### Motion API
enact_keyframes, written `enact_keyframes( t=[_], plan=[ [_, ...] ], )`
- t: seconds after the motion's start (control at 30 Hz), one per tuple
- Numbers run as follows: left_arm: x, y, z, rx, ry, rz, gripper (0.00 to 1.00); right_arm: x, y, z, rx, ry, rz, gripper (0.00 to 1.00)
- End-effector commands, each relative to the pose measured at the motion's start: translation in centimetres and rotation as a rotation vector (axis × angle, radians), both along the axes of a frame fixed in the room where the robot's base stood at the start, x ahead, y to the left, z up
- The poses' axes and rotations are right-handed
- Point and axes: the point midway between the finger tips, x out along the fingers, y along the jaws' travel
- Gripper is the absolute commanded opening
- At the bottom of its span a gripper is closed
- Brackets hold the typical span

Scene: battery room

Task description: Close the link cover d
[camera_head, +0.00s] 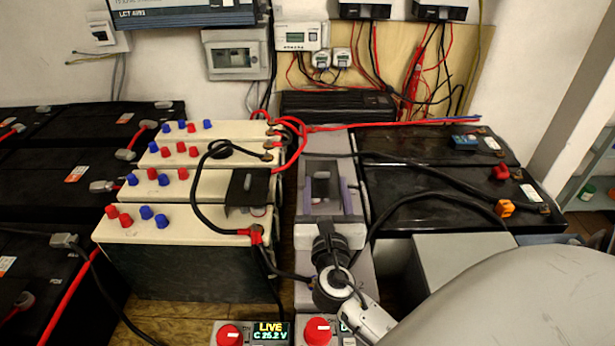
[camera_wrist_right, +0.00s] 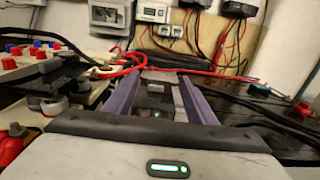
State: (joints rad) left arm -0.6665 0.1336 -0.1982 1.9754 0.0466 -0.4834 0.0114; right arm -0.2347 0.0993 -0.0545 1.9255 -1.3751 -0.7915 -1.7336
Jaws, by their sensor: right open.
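A black flap-like cover (camera_head: 247,187) stands at the right end of the cream batteries, above a grey round terminal; I take it for the link cover, but no letter is readable. It looks raised or tilted rather than flat. In the right wrist view the dark cover (camera_wrist_right: 62,82) is at the left, outside my fingers. My right gripper (camera_head: 325,182) is to the right of the cover and apart from it. Its two purple fingers (camera_wrist_right: 160,85) are spread with nothing held between them. My left gripper is not in view.
Cream batteries (camera_head: 170,235) with red and blue caps stand at the left of my gripper. Black cables and red leads (camera_head: 292,135) loop around the cover. Black batteries (camera_head: 430,195) stand at the right. Red knobs (camera_head: 318,330) are at the front.

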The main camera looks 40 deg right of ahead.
Motion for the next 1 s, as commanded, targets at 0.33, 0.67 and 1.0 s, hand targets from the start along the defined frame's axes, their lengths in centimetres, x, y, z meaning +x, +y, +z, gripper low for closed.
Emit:
enact_keyframes(
  t=[0.33,0.67,1.0],
  plan=[
    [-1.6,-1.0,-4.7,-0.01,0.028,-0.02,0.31,-0.1,0.0,-5.3,0.003,-0.001,-0.001,0.51],
    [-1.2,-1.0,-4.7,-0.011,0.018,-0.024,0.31,1.7,-1.5,-5.9,0.001,-0.003,-0.001,0.51],
    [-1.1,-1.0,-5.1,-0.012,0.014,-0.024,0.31,6.3,-5.4,-6.0,0.002,-0.003,-0.002,0.51]
  ],
)
